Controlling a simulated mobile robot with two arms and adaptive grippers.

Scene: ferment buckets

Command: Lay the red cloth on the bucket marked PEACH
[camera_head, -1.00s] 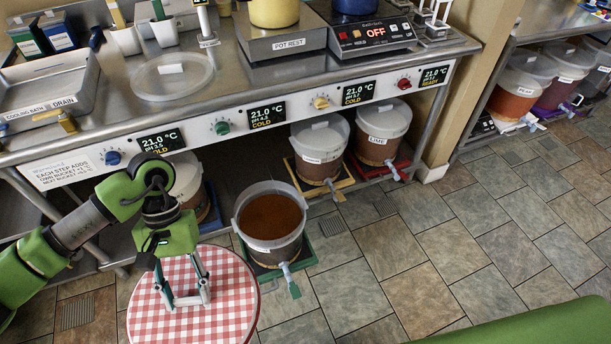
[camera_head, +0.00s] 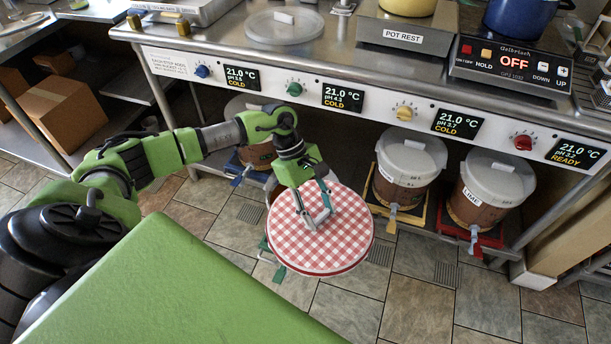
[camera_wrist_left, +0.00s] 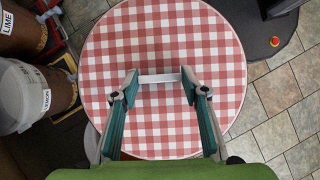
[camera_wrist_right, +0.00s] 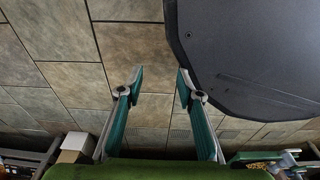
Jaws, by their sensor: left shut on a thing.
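The red cloth (camera_head: 345,245) is a round red-and-white checked cover with a pale bar handle. My left gripper (camera_head: 318,214) is shut on that handle. The cloth also fills the middle of the left wrist view (camera_wrist_left: 160,35). In the head view it hides what lies behind it, where bits of a green tray (camera_head: 266,245) show at its left edge. Whether it touches anything below, I cannot tell. No PEACH label is readable. My right gripper (camera_wrist_right: 160,85) is open and empty above the tiled floor.
Lidded buckets stand under the counter: LEMON (camera_head: 408,165), LIME (camera_head: 492,190) and one partly hidden behind my left arm (camera_head: 258,152). The steel counter (camera_head: 350,65) overhangs them. A cardboard box (camera_head: 60,110) is at left. Tiled floor (camera_head: 420,300) is clear in front.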

